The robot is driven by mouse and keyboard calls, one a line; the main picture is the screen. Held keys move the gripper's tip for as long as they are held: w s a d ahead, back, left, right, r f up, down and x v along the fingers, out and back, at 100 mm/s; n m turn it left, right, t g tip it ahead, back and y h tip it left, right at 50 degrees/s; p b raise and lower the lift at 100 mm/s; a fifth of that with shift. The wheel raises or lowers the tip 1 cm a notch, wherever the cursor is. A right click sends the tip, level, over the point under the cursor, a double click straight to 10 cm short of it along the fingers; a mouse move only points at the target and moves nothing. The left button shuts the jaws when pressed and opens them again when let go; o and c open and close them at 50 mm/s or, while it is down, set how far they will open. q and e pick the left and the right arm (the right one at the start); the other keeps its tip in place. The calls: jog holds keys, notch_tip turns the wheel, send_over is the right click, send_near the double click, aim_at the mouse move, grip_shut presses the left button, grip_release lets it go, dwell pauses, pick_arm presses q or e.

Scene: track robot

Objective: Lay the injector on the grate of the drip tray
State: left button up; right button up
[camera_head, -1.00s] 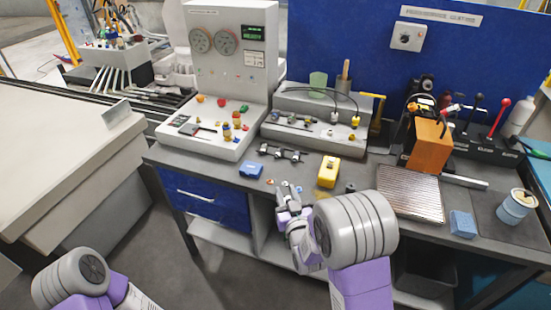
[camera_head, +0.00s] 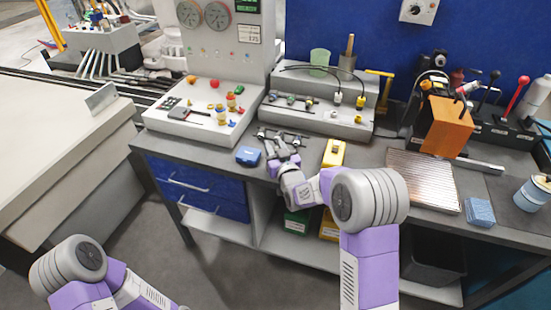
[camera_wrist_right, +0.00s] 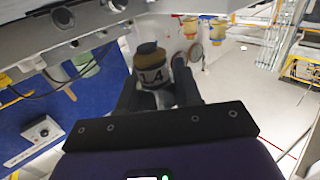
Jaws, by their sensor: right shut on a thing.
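My right gripper (camera_head: 282,154) reaches over the front of the bench to the dark rail (camera_head: 268,137). In the right wrist view my right gripper (camera_wrist_right: 158,82) is shut on a short cylinder with a brown-gold end and a "1.4" mark, which looks like the injector (camera_wrist_right: 150,67). In the head view the gripper hides most of it, and I cannot tell whether it still touches the rail. The drip tray's ribbed metal grate (camera_head: 424,180) lies bare on the bench to the right. My left arm shows at the lower left; its gripper is out of view.
A blue box (camera_head: 248,156) and a yellow box (camera_head: 333,153) flank the gripper. A grey stepped stand (camera_head: 350,122) is behind.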

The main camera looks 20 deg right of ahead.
jog(key=shift+f+b, duration=0.5)
jog(key=shift+f, duration=1.45)
jog(key=shift+f, duration=0.1)
jog(key=o, duration=1.1)
jog(key=shift+c, duration=0.2)
